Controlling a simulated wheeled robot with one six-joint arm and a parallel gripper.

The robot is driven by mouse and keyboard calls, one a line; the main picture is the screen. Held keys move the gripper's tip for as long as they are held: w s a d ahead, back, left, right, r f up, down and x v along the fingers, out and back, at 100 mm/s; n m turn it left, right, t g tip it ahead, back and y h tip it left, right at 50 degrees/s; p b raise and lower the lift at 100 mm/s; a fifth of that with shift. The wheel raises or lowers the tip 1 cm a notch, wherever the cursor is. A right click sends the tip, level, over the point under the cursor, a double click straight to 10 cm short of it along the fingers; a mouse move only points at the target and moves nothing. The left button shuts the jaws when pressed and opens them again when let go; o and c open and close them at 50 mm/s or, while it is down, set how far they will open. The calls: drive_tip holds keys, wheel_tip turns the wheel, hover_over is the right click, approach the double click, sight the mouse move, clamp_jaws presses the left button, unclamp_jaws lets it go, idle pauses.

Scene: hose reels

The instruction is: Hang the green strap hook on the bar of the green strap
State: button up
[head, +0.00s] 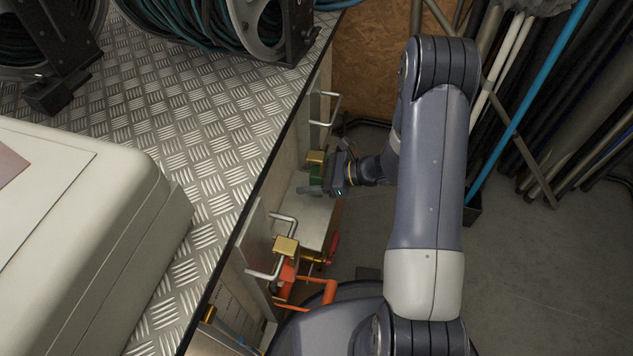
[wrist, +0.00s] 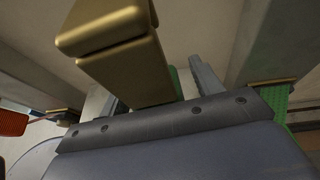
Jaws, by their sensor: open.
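The green strap hook shows as a gold block (head: 316,157) above a short green piece (head: 316,175) at the side of the metal-topped bench. In the wrist view a large gold block (wrist: 120,55) fills the upper middle, with a sliver of green strap (wrist: 175,82) behind it. My gripper (head: 327,187) is beside the green piece, jaws open; in the wrist view its fingers (wrist: 158,92) lie either side of the gold block's lower end, the left one partly hidden. More green strap (wrist: 278,98) shows at right. I cannot tell whether the hook rests on its bar, which is mostly hidden.
A second gold hook (head: 286,247) sits at a metal bar (head: 262,273) nearer, with red straps (head: 320,283) below. An empty-looking metal bar (head: 329,108) is farther back. Hose reels (head: 250,25) and a beige case (head: 85,220) stand on the bench. Poles lean at right; some floor is clear.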

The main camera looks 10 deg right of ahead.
drive_tip(key=c, duration=1.2)
drive_tip(key=shift+r, duration=0.1)
